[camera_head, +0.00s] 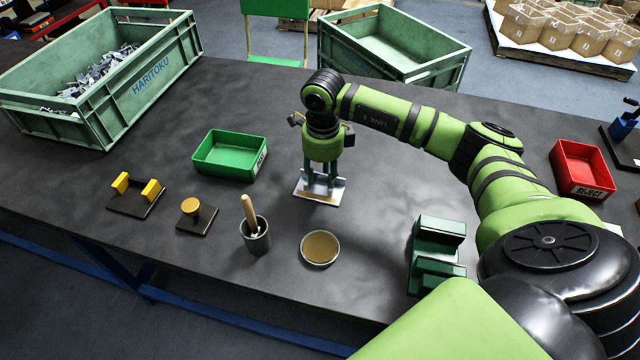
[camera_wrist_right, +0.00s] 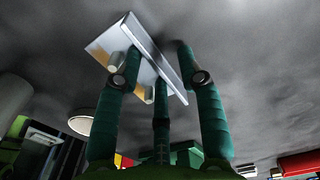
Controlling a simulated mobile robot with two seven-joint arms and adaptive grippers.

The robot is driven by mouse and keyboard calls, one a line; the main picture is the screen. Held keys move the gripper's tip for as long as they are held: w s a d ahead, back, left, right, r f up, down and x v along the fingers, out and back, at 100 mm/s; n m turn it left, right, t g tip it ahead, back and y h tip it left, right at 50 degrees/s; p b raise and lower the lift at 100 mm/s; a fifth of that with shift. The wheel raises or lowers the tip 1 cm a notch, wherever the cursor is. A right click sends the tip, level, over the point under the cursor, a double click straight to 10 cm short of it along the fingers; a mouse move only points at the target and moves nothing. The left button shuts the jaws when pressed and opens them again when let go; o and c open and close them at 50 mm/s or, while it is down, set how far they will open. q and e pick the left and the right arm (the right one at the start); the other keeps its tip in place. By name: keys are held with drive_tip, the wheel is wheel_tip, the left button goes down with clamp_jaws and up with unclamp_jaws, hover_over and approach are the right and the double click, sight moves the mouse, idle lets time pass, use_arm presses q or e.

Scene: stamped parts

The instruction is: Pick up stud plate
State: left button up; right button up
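The stud plate (camera_head: 318,197) is a small silver metal plate with a raised edge, on the dark table near the middle of the head view. In the right wrist view the stud plate (camera_wrist_right: 117,38) shows a long upright flange and short studs on its face. My right gripper (camera_head: 321,182) points down right over it, with its fingertips close around the plate. In the right wrist view the fingers stand apart on both sides of the flange, with a gap visible on the right side. Whether any finger touches the plate is unclear. My left gripper is not in view.
A green tray (camera_head: 227,163) lies left of the plate. A grey cup with a wooden-handled tool (camera_head: 257,240), a round dish (camera_head: 320,261) and green blocks (camera_head: 437,262) stand nearer. A large parts crate (camera_head: 147,92) is at the back left; a red reject bin (camera_head: 580,170) is at the right.

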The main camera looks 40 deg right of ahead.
clamp_jaws()
drive_tip(key=shift+w+r, duration=0.1)
drive_tip(key=shift+r, duration=0.05)
